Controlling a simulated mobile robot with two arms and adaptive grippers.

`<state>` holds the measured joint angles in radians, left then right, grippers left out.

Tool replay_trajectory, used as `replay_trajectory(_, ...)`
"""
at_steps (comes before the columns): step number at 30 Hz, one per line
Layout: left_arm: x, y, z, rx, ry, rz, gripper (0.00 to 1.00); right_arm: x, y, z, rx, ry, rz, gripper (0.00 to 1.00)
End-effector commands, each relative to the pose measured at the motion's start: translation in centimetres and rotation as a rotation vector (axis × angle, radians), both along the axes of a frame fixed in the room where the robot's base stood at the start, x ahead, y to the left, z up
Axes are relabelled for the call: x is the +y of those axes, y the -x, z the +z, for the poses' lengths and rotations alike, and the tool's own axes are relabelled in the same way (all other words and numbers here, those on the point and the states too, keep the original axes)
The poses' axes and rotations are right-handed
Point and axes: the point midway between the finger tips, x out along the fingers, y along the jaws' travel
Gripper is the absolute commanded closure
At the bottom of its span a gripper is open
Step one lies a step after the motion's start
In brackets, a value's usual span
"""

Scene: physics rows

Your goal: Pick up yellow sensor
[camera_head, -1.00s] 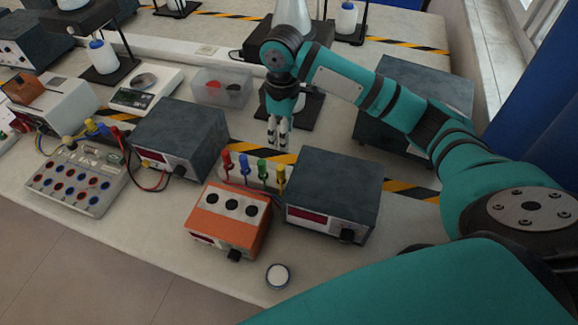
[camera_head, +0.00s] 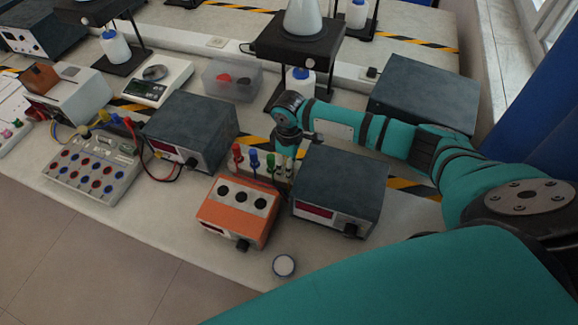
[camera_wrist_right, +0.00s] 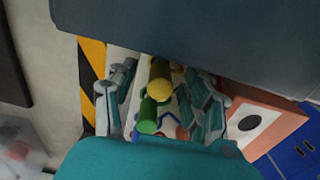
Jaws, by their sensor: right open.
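The yellow sensor (camera_wrist_right: 158,80) is seen from above in the right wrist view, a round yellow head on a narrow stem. It stands in the row with a green sensor (camera_wrist_right: 148,115), beside the dark box. My right gripper (camera_wrist_right: 166,88) is open, with one finger on either side of the yellow and green sensors. I cannot tell whether the fingers touch them. In the head view my right gripper (camera_head: 287,152) points down at the right end of the row and mostly hides the yellow sensor. My left gripper is not in view.
Red (camera_head: 238,155), blue (camera_head: 254,160) and green (camera_head: 271,163) sensors stand behind the orange box (camera_head: 237,212). A dark box (camera_head: 340,190) is close on the right. A round white-topped item (camera_head: 284,266) lies near the front edge, with bare table around it.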

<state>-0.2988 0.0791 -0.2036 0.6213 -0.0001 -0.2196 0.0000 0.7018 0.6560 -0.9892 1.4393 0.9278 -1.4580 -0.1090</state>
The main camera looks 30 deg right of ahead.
Motion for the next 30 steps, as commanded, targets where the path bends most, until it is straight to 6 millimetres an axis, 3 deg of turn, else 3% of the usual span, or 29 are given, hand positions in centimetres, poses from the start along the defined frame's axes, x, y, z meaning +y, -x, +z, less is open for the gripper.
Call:
replay_trajectory(8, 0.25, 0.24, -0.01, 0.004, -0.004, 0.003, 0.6, 0.04, 0.0, -0.25, -0.001, -0.001, 0.001, 0.52)
replay_trajectory(19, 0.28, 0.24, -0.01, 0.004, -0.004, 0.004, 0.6, 0.03, -0.02, -0.21, -0.001, -0.001, 0.0, 1.0)
replay_trajectory(30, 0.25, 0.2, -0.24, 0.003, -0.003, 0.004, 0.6, 0.01, -0.13, 0.58, -0.004, -0.001, 0.0, 1.0)
